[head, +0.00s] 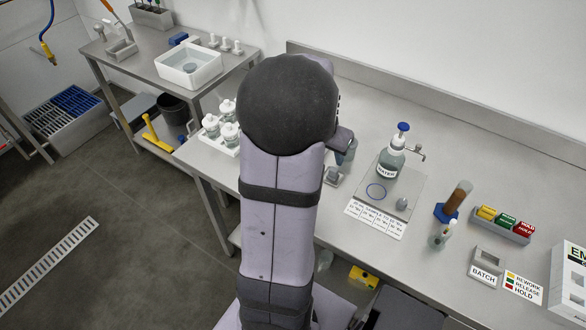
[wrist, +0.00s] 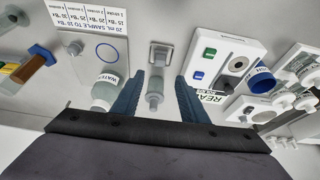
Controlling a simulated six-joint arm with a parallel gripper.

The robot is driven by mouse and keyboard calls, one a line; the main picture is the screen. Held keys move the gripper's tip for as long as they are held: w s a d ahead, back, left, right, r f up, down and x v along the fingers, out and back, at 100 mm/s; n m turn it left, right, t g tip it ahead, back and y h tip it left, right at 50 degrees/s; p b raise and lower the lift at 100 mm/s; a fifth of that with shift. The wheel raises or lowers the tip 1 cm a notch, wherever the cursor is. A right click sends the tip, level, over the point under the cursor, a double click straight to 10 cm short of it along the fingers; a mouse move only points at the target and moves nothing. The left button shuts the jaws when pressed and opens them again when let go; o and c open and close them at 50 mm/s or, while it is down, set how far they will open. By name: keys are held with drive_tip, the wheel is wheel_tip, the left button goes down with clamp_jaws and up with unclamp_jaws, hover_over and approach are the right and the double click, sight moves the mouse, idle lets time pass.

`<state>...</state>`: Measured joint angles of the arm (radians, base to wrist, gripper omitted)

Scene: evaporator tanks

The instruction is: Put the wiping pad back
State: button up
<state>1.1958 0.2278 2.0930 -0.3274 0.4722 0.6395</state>
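I cannot pick out the wiping pad for certain. A small grey tray (head: 333,176) sits on the bench just below my gripper in the head view; in the wrist view the tray (wrist: 160,54) lies ahead of the fingers. A clear, greyish vessel (wrist: 154,92) stands by this tray and shows in the gap between the fingers. My gripper (wrist: 158,88) is open, its two blue fingers apart with clear room on both sides of the vessel. In the head view my arm hides most of the gripper.
A water bottle (head: 391,160) stands on a plate right of the gripper, with a printed card (head: 376,218) before it. White-capped jars (head: 229,110) stand left. A brown-filled cylinder (head: 457,198) and a BATCH tray (head: 487,265) are farther right. A white device (wrist: 228,65) lies beside the right finger.

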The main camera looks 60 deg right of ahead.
drive_tip(key=w+a+f+n+t+y, duration=0.1)
drive_tip(key=w+a+n, duration=0.4)
drive_tip(key=a, duration=0.4)
drive_tip(key=w+a+n+y, duration=0.1)
drive_tip(key=w+a+n, duration=0.2)
drive_tip(key=w+a, duration=0.55)
drive_tip(key=s+a+n+y, duration=0.1)
drive_tip(key=a+n, duration=0.4)
drive_tip(key=a, duration=0.7)
drive_tip(key=s+a+f+n+g+y, duration=0.1)
drive_tip(key=s+a+n, duration=0.2)
drive_tip(key=a, duration=0.9)
drive_tip(key=shift+a+f+n+y, duration=0.25)
drive_tip(key=shift+f+n+y, duration=0.05)
drive_tip(key=shift+n, duration=0.7)
